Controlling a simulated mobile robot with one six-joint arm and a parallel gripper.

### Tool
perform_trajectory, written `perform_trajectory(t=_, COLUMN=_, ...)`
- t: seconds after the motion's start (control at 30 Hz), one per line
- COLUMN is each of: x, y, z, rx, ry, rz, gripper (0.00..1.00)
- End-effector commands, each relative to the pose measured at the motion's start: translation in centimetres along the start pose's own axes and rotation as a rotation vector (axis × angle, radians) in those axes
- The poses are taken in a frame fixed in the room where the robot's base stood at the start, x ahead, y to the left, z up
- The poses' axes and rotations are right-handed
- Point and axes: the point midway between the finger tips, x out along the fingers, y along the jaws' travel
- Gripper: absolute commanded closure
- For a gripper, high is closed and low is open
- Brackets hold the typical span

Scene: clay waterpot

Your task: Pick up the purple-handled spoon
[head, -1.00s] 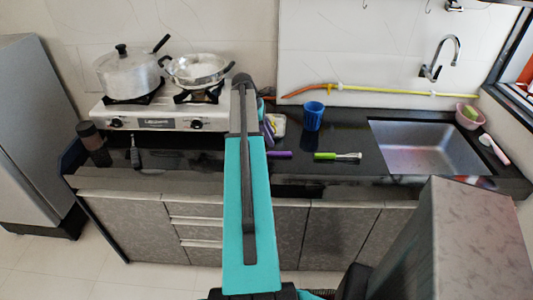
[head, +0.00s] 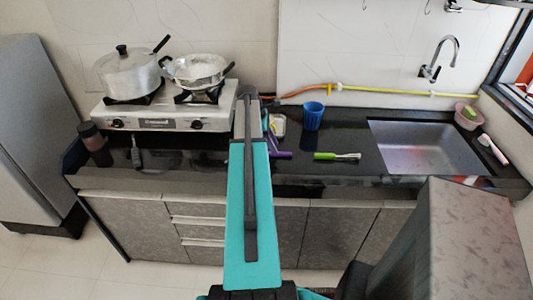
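A purple handle (head: 281,154), which looks like that of the spoon, lies on the dark countertop just right of my arm. The other end of this piece is hidden behind my arm. My own teal arm reaches forward over the counter edge and covers this part of the worktop. My gripper is hidden behind the arm, so I cannot see its fingers or whether it touches the spoon.
A blue cup (head: 313,116) and a green-handled brush (head: 337,156) stand and lie to the right. A stove (head: 160,116) with two pots is left; the sink (head: 430,145) is far right.

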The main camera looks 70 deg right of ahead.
Motion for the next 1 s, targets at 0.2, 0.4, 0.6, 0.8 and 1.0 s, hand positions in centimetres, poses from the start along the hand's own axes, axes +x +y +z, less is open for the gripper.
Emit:
perform_trajectory(t=0.2, x=2.0, y=-0.2, z=0.1, rx=0.001, ry=0.0, rz=-0.002, gripper=0.62)
perform_trajectory(t=0.4, x=3.0, y=-0.1, z=0.1, rx=0.001, ry=0.0, rz=-0.001, gripper=0.62)
perform_trajectory(t=0.6, x=3.0, y=-0.1, z=0.1, rx=0.001, ry=0.0, rz=0.0, gripper=0.62)
perform_trajectory(t=0.8, x=3.0, y=-0.1, z=0.1, rx=0.001, ry=0.0, rz=-0.001, gripper=0.62)
perform_trajectory(t=1.0, x=3.0, y=-0.1, z=0.1, rx=0.001, ry=0.0, rz=-0.001, gripper=0.73)
